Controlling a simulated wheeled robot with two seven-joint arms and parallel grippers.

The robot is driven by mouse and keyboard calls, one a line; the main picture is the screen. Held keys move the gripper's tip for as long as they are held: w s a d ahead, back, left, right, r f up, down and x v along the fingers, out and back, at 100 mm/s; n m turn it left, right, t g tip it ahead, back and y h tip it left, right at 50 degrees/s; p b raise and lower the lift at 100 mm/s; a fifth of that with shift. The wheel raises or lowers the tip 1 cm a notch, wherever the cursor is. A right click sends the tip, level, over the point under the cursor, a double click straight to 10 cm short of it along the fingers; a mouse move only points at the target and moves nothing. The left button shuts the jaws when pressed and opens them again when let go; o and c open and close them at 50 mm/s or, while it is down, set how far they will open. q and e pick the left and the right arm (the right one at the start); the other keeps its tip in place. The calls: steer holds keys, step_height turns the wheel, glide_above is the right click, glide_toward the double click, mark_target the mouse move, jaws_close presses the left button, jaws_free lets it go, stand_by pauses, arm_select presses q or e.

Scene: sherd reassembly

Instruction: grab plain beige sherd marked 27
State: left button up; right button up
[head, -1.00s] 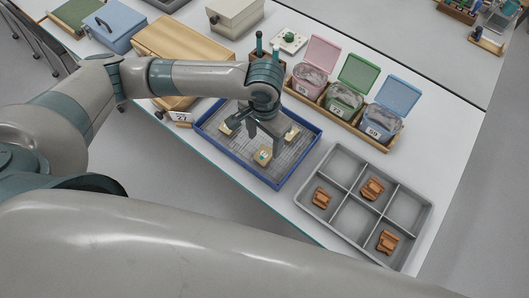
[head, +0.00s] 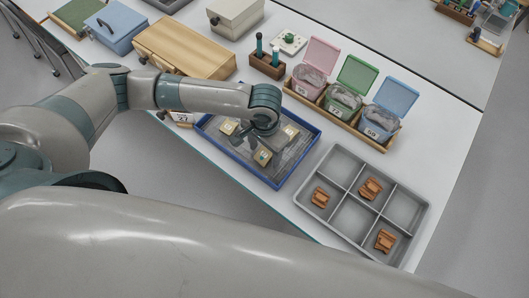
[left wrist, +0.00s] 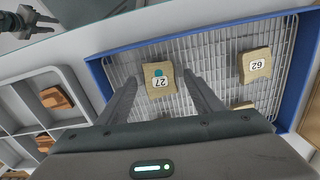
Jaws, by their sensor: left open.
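The beige sherd marked 27 (left wrist: 158,80) lies on the wire rack in the blue tray, with a teal spot beside its number label. It also shows in the head view (head: 262,157), near the tray's front. My left gripper (left wrist: 160,82) is open, its two fingers on either side of that sherd in the left wrist view and pointing down at it. In the head view the left gripper (head: 258,142) is over the tray, partly hidden by its own wrist. I cannot tell whether the fingers touch the sherd.
A beige sherd marked 62 (left wrist: 256,65) and another beige sherd (head: 290,132) share the blue tray (head: 308,157). A grey divided tray (head: 352,217) with orange-brown sherds stands to the right. Lidded bins (head: 345,98) stand behind, and a wooden box (head: 185,50) is at the back left.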

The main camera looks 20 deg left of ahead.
mark_target(265, 153)
arm_select(q)
steer(key=shift+f, duration=0.1)
steer(key=shift+c, duration=0.3)
steer(key=c, duration=1.1)
step_height(265, 153, up, 4)
steer(key=shift+f+b, duration=0.1)
steer(key=shift+b, duration=0.5)
steer(key=s+r, duration=0.2)
steer(key=s, duration=0.1)
steer(key=s+d+r, duration=0.1)
steer(key=s+r, duration=0.1)
steer(key=s, duration=0.2)
steer(key=s+d+r+b, duration=0.1)
steer(key=s+r, duration=0.2)
steer(key=s, duration=0.1)
steer(key=shift+s+d+r, duration=0.1)
steer(key=shift+s, duration=0.15)
